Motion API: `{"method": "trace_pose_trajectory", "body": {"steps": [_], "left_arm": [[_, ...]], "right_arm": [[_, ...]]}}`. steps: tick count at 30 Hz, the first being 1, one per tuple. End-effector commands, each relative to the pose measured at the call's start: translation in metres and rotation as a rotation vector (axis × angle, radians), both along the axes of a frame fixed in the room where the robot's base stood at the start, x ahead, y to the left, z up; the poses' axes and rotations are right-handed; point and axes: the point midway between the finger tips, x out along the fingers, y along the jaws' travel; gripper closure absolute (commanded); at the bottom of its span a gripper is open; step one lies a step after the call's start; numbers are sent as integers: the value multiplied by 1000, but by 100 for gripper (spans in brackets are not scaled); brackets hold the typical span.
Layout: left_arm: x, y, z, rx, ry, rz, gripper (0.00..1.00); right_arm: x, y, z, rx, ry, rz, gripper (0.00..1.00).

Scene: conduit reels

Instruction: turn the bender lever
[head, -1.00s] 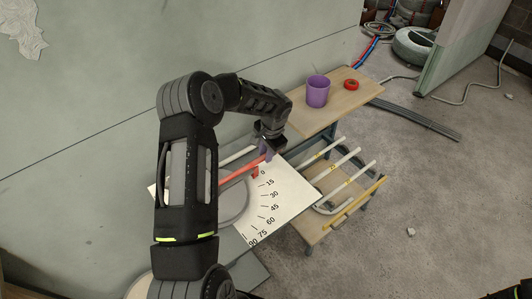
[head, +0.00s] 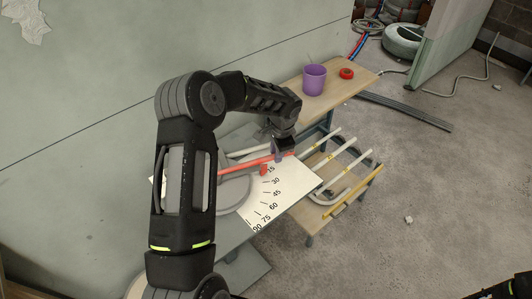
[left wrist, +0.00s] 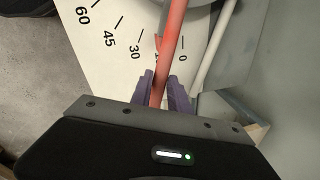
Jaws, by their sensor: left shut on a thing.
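The red bender lever (head: 243,164) reaches over the white angle plate (head: 294,180), with its red pointer (head: 264,170) close to the 15 mark. My left gripper (head: 279,156) is shut on the lever near its outer end. In the left wrist view, the purple fingers (left wrist: 163,88) stand on either side of the red lever (left wrist: 173,38). The plate (left wrist: 100,48) there shows the marks 0, 30, 45 and 60, and the lever hides part of the scale. My left arm covers part of the bender in the head view. My right gripper is not visible.
A white conduit (left wrist: 213,48) runs beside the lever. A wooden bench (head: 327,98) behind holds a purple cup (head: 314,78) and a red ring (head: 346,73). A low rack (head: 325,204) with several white pipes stands right of the plate. The floor farther right is mostly clear.

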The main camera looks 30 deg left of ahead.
Motion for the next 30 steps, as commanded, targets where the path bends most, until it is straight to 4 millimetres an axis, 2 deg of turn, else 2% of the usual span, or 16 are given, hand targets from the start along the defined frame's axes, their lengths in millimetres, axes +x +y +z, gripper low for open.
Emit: {"method": "trace_pose_trajectory", "body": {"steps": [6, 15, 24, 30], "left_arm": [[-26, -32, -1, 0, 2, -204, 100], [-76, -64, 1, 0, 3, -489, 100], [-127, -81, 3, 0, 3, -747, 100], [-150, -83, 2, 0, 3, -860, 100]], "right_arm": [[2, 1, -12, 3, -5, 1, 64], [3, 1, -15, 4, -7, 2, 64], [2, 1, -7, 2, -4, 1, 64], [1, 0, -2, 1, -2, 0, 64]]}}
